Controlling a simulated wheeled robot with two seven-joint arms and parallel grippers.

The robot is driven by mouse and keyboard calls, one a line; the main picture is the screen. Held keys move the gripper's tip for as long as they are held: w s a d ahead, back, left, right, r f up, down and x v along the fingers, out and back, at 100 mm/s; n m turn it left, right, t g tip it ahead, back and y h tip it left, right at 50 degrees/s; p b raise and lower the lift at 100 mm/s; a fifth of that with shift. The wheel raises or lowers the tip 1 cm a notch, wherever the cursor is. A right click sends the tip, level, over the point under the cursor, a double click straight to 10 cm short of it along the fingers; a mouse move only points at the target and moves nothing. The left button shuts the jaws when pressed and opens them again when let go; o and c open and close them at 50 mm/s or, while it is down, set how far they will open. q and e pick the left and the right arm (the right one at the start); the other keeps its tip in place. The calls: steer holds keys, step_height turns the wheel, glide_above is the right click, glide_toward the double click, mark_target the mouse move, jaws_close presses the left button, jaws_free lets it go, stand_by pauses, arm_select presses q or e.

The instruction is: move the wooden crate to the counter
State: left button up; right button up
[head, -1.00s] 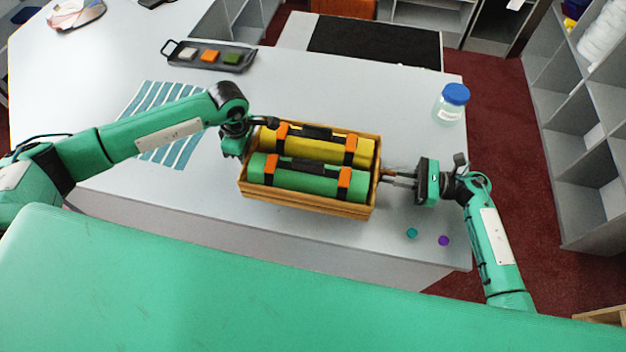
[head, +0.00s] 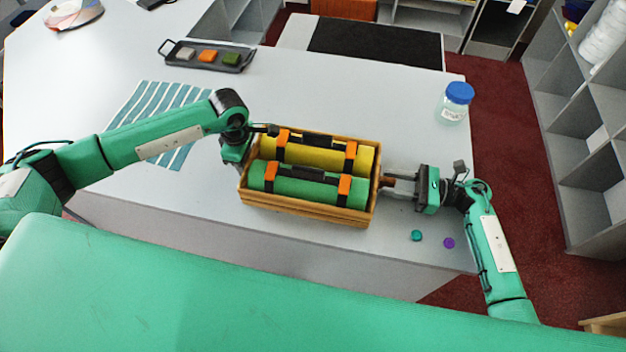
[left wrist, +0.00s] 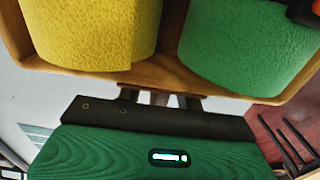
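The wooden crate (head: 308,212) is an open box over the grey-white counter (head: 330,248), near its front edge. It holds a yellow roll (head: 316,152) and a green roll (head: 309,186), both with dark and orange straps. It looks level; I cannot tell whether its bottom touches the counter. My right gripper (head: 388,181) is shut on the handle at its right end. My left gripper (head: 246,166) is at its left end, partly hidden by its own wrist. The left wrist view shows its fingers (left wrist: 160,98) close together at the crate's wooden end handle (left wrist: 160,88).
A teal disc (head: 416,235) and a purple disc (head: 449,243) lie right of the crate. A blue-lidded jar (head: 454,104) stands at the right edge. A dark tray (head: 240,67) with coloured blocks and a striped cloth (head: 140,104) lie further back and left.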

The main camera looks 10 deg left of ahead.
arm_select(q)
step_height(320, 180, up, 12)
steer(key=shift+f, duration=0.1)
arm_select(e)
steer(key=d, duration=1.2)
steer(key=shift+s+f, duration=0.1)
stand_by(0.6)
